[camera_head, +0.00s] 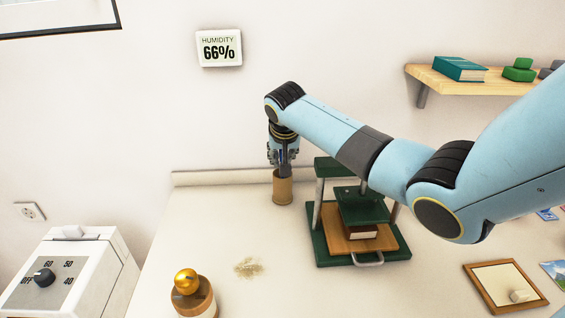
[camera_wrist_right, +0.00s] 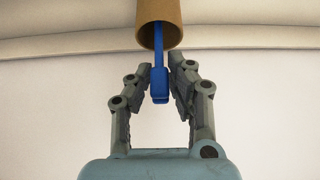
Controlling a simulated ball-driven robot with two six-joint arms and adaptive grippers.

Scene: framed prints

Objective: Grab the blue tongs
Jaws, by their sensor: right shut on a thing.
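The blue tongs (camera_wrist_right: 159,82) stick out of a brown cylindrical holder (camera_wrist_right: 159,26) in the right wrist view; the rest of them is hidden inside it. My right gripper (camera_wrist_right: 162,84) is shut on the end of the blue tongs, with one finger on each side. In the head view the right gripper (camera_head: 283,166) points down just above the holder (camera_head: 283,190), which stands upright near the back of the table. The tongs cannot be made out there. My left gripper is not in view.
A green press (camera_head: 322,250) stands right of the holder, below my right arm. A gold-topped jar (camera_head: 187,290) and a beige spill (camera_head: 248,267) are in front. A white box with a dial (camera_head: 75,265) stands left, and a wooden shelf (camera_head: 440,84) is at upper right.

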